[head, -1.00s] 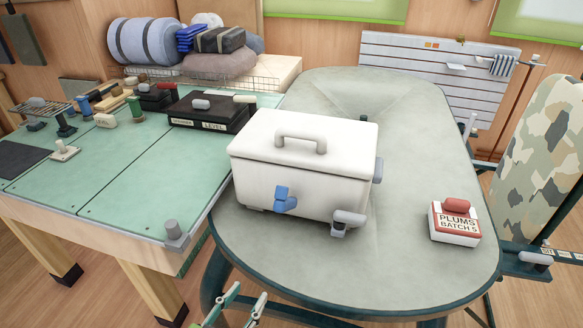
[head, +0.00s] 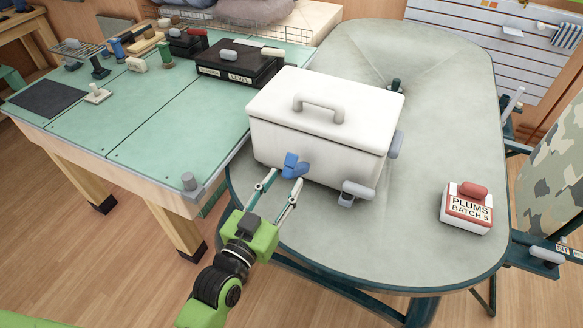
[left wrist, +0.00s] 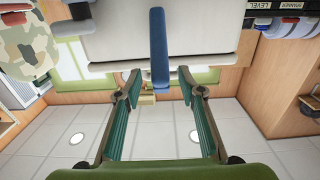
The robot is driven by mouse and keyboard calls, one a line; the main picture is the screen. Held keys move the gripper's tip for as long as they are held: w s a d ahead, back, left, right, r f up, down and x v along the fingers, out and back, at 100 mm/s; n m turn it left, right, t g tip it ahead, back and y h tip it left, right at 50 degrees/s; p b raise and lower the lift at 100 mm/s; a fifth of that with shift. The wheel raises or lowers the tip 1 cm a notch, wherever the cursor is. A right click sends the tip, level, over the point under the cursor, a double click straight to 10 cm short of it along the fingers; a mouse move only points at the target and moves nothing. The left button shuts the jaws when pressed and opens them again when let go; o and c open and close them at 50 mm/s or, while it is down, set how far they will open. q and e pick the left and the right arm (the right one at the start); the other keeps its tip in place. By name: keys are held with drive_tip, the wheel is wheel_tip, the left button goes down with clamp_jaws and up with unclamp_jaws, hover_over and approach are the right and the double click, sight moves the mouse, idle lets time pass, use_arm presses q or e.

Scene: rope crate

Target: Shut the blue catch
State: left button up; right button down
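The white crate (head: 310,150) stands on the grey-green oval table with its lid on. The blue catch (head: 295,165) is on the lower part of its front wall. In the left wrist view, which appears upside down, the blue catch (left wrist: 158,50) is a long blue bar near the top middle. My left gripper (head: 285,181) is open just in front of the catch. Its green-lined fingers (left wrist: 159,84) stand either side of the catch's end in the wrist view; I cannot tell whether they touch it. My right gripper is not in view.
A grey catch (head: 356,192) juts from the crate's front right corner, and another grey one (head: 396,144) is on its right side. A green workbench (head: 140,115) with tools adjoins at left.

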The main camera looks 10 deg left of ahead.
sight(291, 171)
use_arm(q)
drive_tip(key=shift+x, duration=2.4)
clamp_jaws()
